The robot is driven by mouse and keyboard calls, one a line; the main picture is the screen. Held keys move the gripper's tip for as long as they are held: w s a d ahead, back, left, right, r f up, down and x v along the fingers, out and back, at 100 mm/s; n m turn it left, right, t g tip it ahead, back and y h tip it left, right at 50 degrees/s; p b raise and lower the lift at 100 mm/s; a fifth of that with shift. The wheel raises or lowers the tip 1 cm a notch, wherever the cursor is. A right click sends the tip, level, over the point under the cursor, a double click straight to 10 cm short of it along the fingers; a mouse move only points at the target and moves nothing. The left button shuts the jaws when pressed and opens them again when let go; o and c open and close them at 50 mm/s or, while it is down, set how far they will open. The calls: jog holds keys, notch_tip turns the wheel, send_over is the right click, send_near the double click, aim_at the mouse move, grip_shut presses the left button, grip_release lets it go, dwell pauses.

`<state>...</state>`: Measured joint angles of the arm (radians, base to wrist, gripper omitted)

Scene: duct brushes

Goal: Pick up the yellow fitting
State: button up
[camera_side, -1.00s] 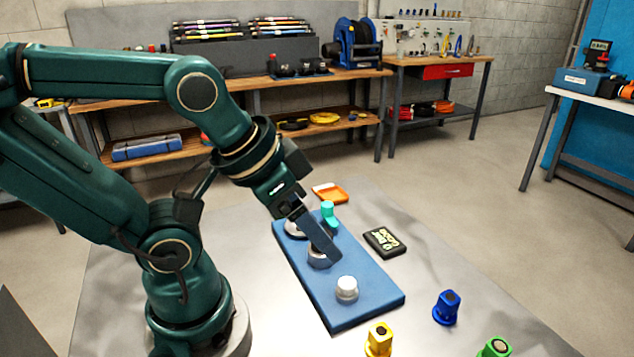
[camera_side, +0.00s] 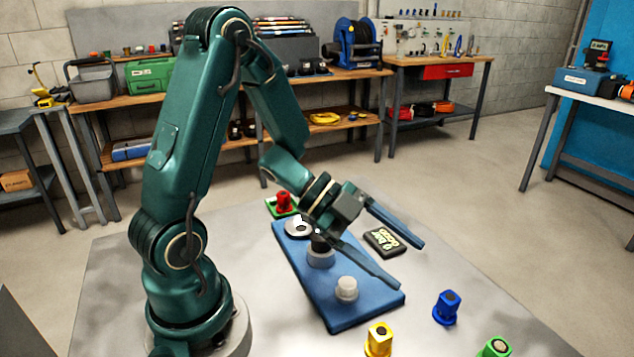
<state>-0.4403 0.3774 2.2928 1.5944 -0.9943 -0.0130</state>
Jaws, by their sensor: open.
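The yellow fitting (camera_side: 378,340) stands upright on the grey table at the bottom edge of the view, in front of the blue board. My gripper (camera_side: 408,264) is above the board's right side, with its two long blue fingers spread wide apart. Nothing is between the fingers. The fingers point down to the right, and the yellow fitting is apart from them, nearer the camera.
The blue board (camera_side: 338,322) carries several round light pieces. A blue fitting (camera_side: 446,307) and a green fitting (camera_side: 495,347) stand to the right. A black labelled block (camera_side: 377,244) lies behind my gripper. A red fitting (camera_side: 284,202) sits at a green tray behind the board.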

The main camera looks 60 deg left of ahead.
aim_at(379, 340)
jog(key=s+f+g+h, duration=0.1)
jog(key=s, duration=0.1)
jog(key=s+f+n+g+h, duration=0.1)
jog(key=s+f, duration=0.1)
jog(key=s, duration=0.1)
jog(key=s+f+h, duration=0.1)
jog(key=s+f, duration=0.1)
jog(key=shift+s+f+n+g+h, duration=0.15)
jog(key=shift+s+n+g+h, duration=0.1)
jog(key=shift+n+g+h, duration=0.15)
jog(key=shift+s+f+n, duration=0.1)
jog(key=shift+f+n, duration=0.2)
jog(key=shift+x, duration=2.4)
grip_shut()
